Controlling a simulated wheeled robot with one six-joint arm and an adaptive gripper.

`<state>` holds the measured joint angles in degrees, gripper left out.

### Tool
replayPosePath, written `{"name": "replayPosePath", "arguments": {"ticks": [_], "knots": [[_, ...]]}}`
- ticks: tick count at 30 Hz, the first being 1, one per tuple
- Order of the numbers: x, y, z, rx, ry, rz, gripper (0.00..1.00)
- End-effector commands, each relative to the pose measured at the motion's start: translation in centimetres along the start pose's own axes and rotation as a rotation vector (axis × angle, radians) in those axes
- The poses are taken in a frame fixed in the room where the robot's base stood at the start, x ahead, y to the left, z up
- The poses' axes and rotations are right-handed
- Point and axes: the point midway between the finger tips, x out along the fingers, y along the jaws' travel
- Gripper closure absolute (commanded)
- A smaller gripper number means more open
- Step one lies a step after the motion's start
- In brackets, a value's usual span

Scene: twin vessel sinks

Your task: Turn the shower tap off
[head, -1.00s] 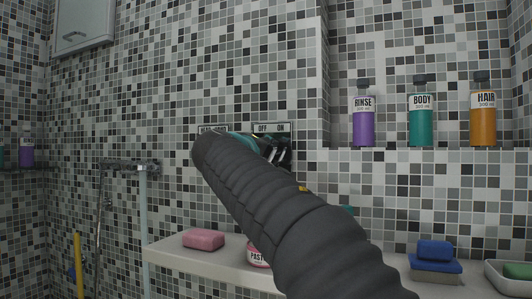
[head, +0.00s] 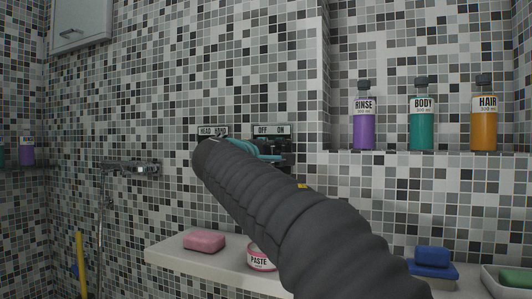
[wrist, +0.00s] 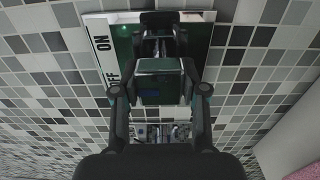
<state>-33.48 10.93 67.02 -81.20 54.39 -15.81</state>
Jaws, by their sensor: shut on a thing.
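The shower tap's OFF/ON label plate (head: 272,130) is on the tiled wall in the head view, right of a HEAD/HAND plate (head: 213,131). My gripper (wrist: 158,48) is at the tap below the OFF/ON plate, mostly hidden behind my dark arm in the head view. In the wrist view its fingers are closed around the tap's shiny, green-tinted control (wrist: 160,82). The plate with ON and part of OFF (wrist: 102,50) shows beside it. The shower fitting (head: 130,168) on the left wall has no visible stream below it.
A ledge (head: 215,262) below holds a pink soap (head: 204,241) and a PASTE jar (head: 261,257). Blue sponges (head: 433,264) lie at the lower right. RINSE (head: 364,116), BODY (head: 421,118) and HAIR (head: 484,116) bottles stand in the niche. A wall cabinet (head: 80,24) is at the upper left.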

Motion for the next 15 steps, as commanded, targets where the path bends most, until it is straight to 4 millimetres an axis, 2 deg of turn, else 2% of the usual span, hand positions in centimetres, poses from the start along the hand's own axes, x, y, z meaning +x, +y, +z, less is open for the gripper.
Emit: {"name": "replayPosePath", "arguments": {"ticks": [3, 4, 6, 7, 15], "knots": [[0.02, -0.05, -0.01, -0.002, 0.000, 0.000, 0.92], [0.02, -0.05, -0.01, -0.002, 0.000, 0.000, 0.52], [0.02, -0.05, -0.01, -0.001, 0.000, 0.000, 0.35], [0.01, -0.04, -0.01, -0.001, 0.000, 0.000, 0.31], [-0.01, -0.02, -0.01, 0.000, 0.000, 0.000, 0.31]]}}
